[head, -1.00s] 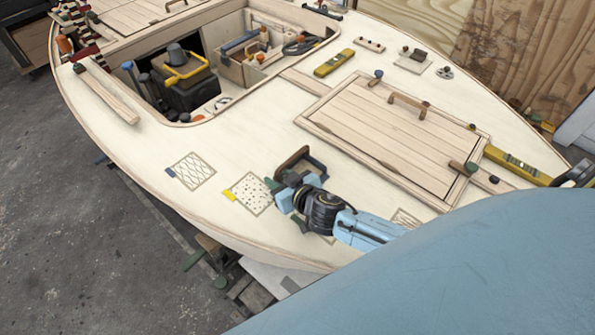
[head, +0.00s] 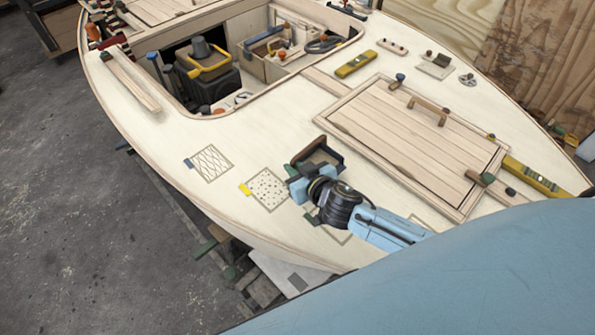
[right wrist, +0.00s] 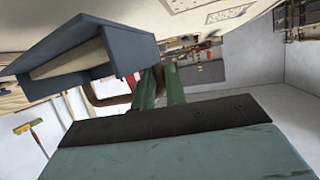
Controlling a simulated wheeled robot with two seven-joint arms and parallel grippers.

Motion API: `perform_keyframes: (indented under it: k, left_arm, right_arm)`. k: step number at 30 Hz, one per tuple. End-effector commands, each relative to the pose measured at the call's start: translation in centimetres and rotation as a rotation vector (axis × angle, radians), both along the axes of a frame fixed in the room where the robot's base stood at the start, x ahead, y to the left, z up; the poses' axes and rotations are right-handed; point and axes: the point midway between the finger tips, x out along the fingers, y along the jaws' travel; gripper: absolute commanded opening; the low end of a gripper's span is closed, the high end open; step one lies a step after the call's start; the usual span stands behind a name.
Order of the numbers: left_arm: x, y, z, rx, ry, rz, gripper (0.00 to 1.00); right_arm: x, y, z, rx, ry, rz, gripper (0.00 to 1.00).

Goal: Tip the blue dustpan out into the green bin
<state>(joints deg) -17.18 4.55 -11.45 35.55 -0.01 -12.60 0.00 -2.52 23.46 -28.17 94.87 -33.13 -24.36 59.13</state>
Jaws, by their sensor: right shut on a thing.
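The blue dustpan (head: 339,160) is held by my right gripper (head: 306,182) over the pale deck, beside the dotted square. In the right wrist view the dustpan (right wrist: 50,50) fills the upper left, just beyond the gripper's green fingers (right wrist: 160,88). The fingers are shut; their exact contact with the handle is partly hidden. I cannot make out what lies in the pan. I see no green bin in these views. My left gripper is not in view.
The plywood hull's deck (head: 230,140) carries a planked hatch (head: 410,140) with a handle. An open cockpit at the back holds a black case with a yellow handle (head: 208,66). Yellow levels (head: 356,64) and a wood strip (head: 130,80) lie on deck. Grey floor is left.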

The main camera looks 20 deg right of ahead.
Motion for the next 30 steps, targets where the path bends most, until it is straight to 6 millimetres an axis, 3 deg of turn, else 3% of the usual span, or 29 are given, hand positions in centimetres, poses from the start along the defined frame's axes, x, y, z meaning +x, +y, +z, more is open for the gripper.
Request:
perform_keyframes:
  k: [1,3,9,23,26,30]
  left_arm:
    - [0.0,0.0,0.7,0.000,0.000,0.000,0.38]
    - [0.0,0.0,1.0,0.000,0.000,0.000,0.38]
    - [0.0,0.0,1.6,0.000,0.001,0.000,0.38]
    - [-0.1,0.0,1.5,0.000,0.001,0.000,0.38]
    - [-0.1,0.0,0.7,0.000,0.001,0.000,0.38]
    - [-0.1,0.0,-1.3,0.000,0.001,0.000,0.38]
  right_arm:
    - [0.0,0.0,1.6,0.000,-0.004,0.002,0.00]
    - [0.0,0.0,3.0,0.001,-0.004,0.002,0.00]
    - [0.0,0.0,5.8,-0.001,-0.002,0.000,0.00]
    - [0.0,0.0,6.6,-0.001,-0.002,-0.001,0.00]
    - [0.1,0.1,7.6,0.000,-0.011,-0.017,0.00]
    - [-0.4,0.2,10.3,0.000,-0.023,-0.060,0.00]
